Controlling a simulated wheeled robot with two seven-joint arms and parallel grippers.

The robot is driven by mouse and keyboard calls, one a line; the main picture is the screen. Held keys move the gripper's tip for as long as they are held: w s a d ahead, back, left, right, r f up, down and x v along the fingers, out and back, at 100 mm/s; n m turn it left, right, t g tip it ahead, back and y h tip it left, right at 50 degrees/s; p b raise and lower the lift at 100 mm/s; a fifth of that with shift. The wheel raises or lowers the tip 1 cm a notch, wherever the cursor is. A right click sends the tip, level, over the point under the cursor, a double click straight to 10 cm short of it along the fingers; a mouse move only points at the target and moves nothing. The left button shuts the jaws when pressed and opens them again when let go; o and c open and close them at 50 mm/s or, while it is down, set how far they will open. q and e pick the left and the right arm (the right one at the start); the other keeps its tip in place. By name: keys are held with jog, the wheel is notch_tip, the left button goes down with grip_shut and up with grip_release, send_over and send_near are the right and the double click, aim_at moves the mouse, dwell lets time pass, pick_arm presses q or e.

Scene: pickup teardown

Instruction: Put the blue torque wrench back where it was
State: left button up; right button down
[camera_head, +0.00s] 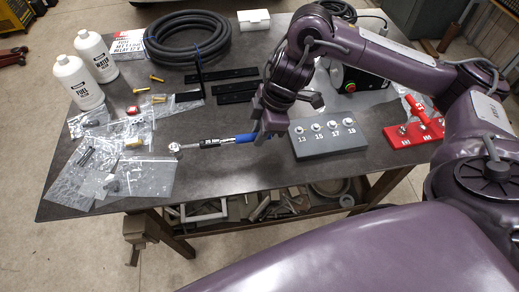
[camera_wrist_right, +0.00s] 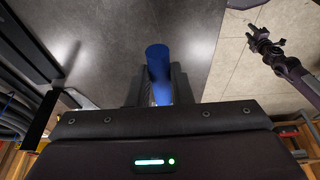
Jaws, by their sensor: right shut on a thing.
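The blue torque wrench (camera_head: 215,142) is in the middle of the table in the head view, its ratchet head pointing left and its blue handle to the right. My right gripper (camera_head: 262,134) is shut on the end of the blue handle. In the right wrist view the blue handle (camera_wrist_right: 158,65) shows between the fingers of the right gripper (camera_wrist_right: 158,88). I cannot tell if the wrench touches the table. My left gripper (camera_wrist_right: 264,42) appears at the upper right of the wrist view, away from the wrench; its jaws are too small to judge.
A grey socket block (camera_head: 328,148) stands just right of the gripper, with a red tray (camera_head: 412,133) beyond it. Dark flat bars (camera_head: 236,92) lie behind the wrench. Plastic bags (camera_head: 140,178) lie left, near two white bottles (camera_head: 76,82). The table front (camera_head: 240,175) is clear.

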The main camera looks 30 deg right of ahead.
notch_tip(320, 180, down, 3)
jog(key=shift+w+r+b, duration=0.1)
jog(key=shift+b, duration=0.2)
notch_tip(320, 180, down, 3)
jog(key=shift+f+b, duration=0.15)
jog(key=shift+b, duration=0.4)
jog(key=c, duration=1.3)
grip_release()
jog(key=shift+f, duration=0.1)
jog(key=p+v, duration=0.3)
jog(key=v, duration=0.9)
jog(key=shift+p, duration=0.4)
jog(key=shift+s, duration=0.25)
